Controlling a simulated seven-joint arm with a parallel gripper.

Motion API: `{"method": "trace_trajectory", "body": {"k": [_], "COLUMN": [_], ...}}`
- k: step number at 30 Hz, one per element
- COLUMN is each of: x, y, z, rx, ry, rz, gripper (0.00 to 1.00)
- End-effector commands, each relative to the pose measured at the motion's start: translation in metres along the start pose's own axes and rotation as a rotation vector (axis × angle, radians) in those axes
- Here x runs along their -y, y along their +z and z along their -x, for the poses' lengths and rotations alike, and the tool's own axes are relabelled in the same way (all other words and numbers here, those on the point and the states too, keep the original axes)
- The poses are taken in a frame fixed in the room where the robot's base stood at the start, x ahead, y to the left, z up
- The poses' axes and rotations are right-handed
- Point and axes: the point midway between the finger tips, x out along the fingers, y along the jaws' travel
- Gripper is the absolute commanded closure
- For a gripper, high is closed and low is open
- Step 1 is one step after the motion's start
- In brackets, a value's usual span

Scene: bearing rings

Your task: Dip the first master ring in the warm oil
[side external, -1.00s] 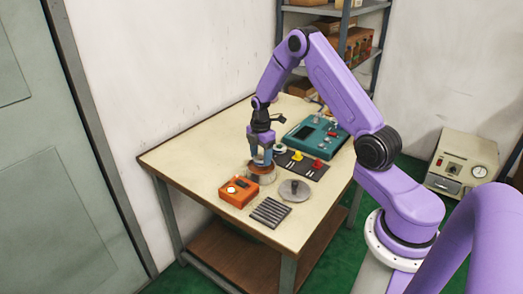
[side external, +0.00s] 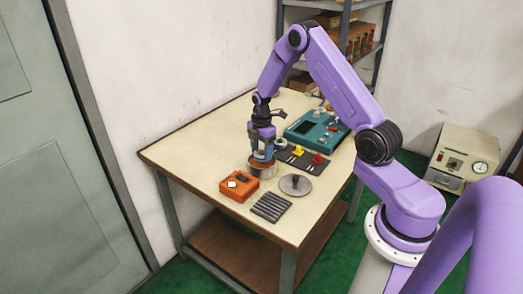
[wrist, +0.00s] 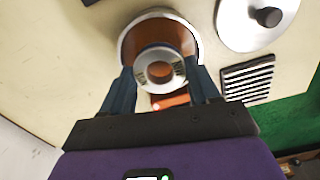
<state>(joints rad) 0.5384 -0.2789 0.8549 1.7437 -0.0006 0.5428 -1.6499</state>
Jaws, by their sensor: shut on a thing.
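My gripper (wrist: 162,88) points straight down at the round metal pot of brown oil (wrist: 128,47). It is shut on a silver master ring (wrist: 144,72), with one finger on each side. Brown oil shows through the ring's hole. In the side view my gripper (side external: 262,158) has its fingertips at about the rim of the pot (side external: 263,173). The ring is mostly hidden there by the fingers and the rim. I cannot tell whether its lower edge is under the oil.
An orange box (side external: 238,190) stands beside the pot. A round grey lid with a knob (side external: 296,186) and a dark ribbed pad (side external: 271,208) lie nearby. A dark mat with coloured pieces (side external: 316,168) and a teal instrument (side external: 305,127) are behind. The table's left side is clear.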

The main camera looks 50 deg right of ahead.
Motion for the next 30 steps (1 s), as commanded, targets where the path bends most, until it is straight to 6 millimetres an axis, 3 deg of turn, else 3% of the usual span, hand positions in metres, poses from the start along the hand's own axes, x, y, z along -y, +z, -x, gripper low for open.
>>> {"method": "trace_trajectory", "body": {"k": [30], "x": [-0.001], "y": [0.0], "z": [-0.022], "rx": [0.0], "ry": [0.001], "rz": [0.001], "gripper": [0.8]}}
